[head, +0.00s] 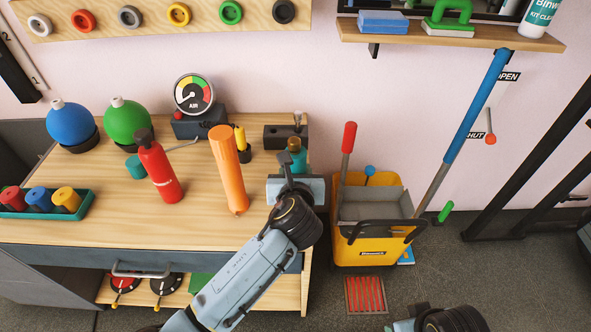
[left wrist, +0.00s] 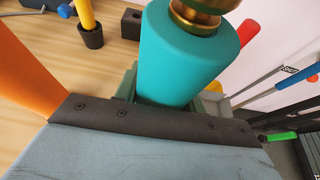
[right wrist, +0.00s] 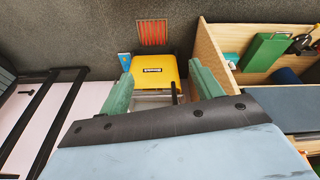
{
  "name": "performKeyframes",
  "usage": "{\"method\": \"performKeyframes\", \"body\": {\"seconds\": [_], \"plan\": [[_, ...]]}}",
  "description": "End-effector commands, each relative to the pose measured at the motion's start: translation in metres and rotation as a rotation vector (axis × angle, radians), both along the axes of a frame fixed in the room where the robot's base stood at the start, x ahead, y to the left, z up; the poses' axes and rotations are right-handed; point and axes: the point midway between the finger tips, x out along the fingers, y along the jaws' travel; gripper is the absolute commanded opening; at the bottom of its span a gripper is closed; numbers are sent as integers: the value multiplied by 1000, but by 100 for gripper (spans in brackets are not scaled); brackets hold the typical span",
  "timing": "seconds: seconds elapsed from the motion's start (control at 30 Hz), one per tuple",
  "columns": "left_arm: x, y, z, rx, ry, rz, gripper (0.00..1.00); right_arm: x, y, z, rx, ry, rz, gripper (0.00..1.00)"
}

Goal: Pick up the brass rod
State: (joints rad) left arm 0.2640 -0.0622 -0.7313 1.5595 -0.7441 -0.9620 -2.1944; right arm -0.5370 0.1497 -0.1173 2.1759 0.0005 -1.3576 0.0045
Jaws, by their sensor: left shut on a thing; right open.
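A teal cylinder with a brass-coloured top (left wrist: 180,60) stands between the fingers of my left gripper (left wrist: 172,95), which is shut on it. In the head view the teal cylinder (head: 297,156) shows just above my left gripper (head: 295,178), at the right end of the wooden bench. Its lower part is hidden by the gripper. I cannot pick out a separate brass rod. My right gripper (right wrist: 161,70) is open and empty, its two green fingers wide apart. In the head view only part of my right arm shows at the bottom edge.
An orange cylinder (head: 228,170) and a red bottle (head: 162,172) stand left of my left gripper. A dark block (head: 272,138) and a yellow-handled tool (head: 241,138) are behind it. A yellow bucket (head: 350,250) stands on the floor to the right.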

Motion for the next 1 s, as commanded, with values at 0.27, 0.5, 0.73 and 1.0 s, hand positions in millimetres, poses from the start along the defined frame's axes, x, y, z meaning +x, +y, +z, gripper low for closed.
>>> {"method": "performKeyframes", "body": {"seconds": [0.27,0.5,0.73,1.0], "plan": [[0,0,0,1,0,0,6,17,8,4,74,-20,-81,34],[0,0,0,1,0,0,6,76,42,25,379,-27,-405,34],[0,0,0,0,-1,0,6,135,76,65,709,70,-740,34],[0,0,0,1,-1,1,6,192,109,132,1039,319,-1098,34]]}}
